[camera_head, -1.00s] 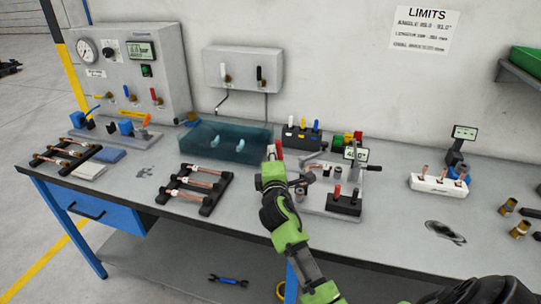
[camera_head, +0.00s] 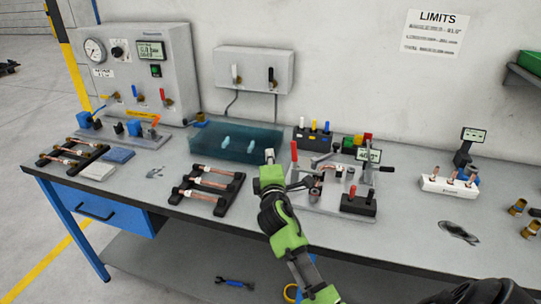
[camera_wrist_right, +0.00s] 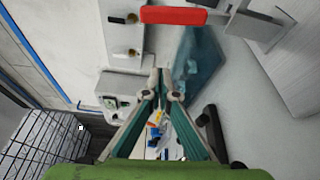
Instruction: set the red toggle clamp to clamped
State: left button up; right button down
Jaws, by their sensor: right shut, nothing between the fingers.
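The red toggle clamp's red handle (camera_head: 294,151) stands upright at the left side of a grey bending fixture plate (camera_head: 312,203) on the bench. The handle also shows as a red bar near the top of the right wrist view (camera_wrist_right: 173,16). My right gripper (camera_head: 269,155) is shut and empty just left of the handle in the head view, apart from it. Its closed fingertips (camera_wrist_right: 165,82) show in the right wrist view, below the red bar. My arm is in front of part of the bench. My left gripper is not in view.
A teal translucent tray (camera_head: 235,143) lies behind and left of my gripper. A black rack with copper tubes (camera_head: 208,185) is to the left. A black block with red and white pegs (camera_head: 358,203) stands at the plate's front right.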

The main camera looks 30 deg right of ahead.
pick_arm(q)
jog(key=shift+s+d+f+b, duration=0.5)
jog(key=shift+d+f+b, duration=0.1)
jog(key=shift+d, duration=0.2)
pick_arm(e)
jog(key=d+v, duration=0.1)
jog(key=v, duration=0.7)
jog(key=shift+s, duration=0.45)
jog(key=shift+r, duration=0.1)
